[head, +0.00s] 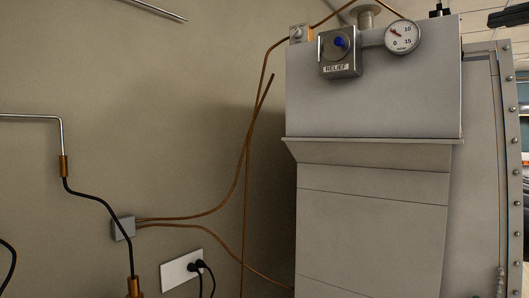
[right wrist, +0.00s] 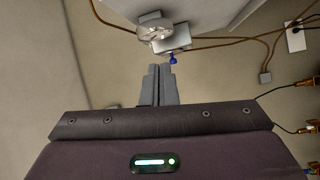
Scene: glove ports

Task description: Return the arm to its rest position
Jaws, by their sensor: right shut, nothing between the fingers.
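My right gripper (right wrist: 161,68) shows in the right wrist view, its two grey fingers together with nothing between them. Past its tips, and apart from them as far as I can tell, are the relief box (right wrist: 170,44) with its blue knob (right wrist: 173,59) and the round gauge (right wrist: 154,29). In the head view I cannot make out either gripper clearly. My left gripper is in neither view.
A tall grey cabinet (head: 372,220) carries the relief box (head: 340,66) and gauge (head: 402,37). Copper tubes (head: 247,150) run along the wall to a small grey box (head: 123,228). A white outlet (head: 182,270) holds black plugs. A black hose (head: 95,200) hangs at left.

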